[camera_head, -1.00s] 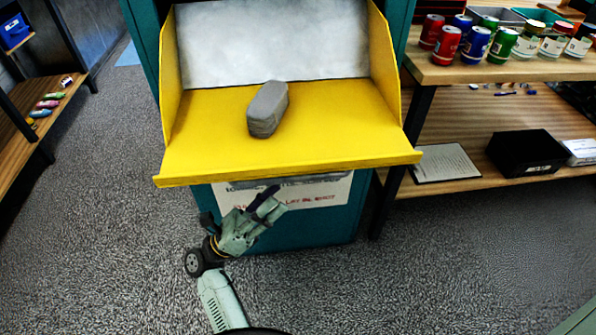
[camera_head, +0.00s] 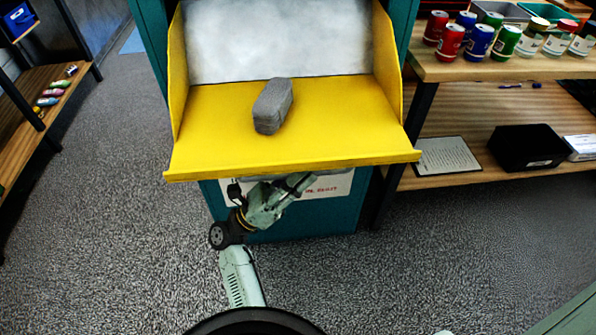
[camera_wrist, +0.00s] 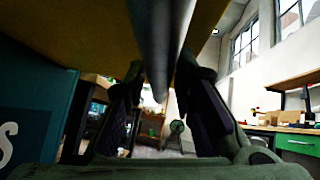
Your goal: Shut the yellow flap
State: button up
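The yellow flap (camera_head: 340,125) is open, lying nearly flat with raised sides, at the front of a teal station (camera_head: 340,215). A grey rounded block (camera_head: 273,105) lies on it. My gripper (camera_head: 298,183) is just below the flap's front lip, with its fingertips close under it. In the wrist view my gripper (camera_wrist: 162,100) has its two dark fingers apart. A grey bar-like edge (camera_wrist: 158,45) runs above and between them, beside the flap's dark yellow underside (camera_wrist: 75,30). I cannot tell whether the fingers touch it.
A wooden shelf (camera_head: 500,68) with several cans and jars stands close on the right. Its lower board holds a black box (camera_head: 525,148) and a paper sheet (camera_head: 447,157). Another shelf (camera_head: 45,125) is at the far left. The floor in front is clear.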

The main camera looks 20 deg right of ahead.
grip_shut()
dwell(0.4)
jog(key=shift+a+r+t, duration=0.1)
jog(key=shift+r+t, duration=0.05)
jog(key=shift+t, duration=0.15)
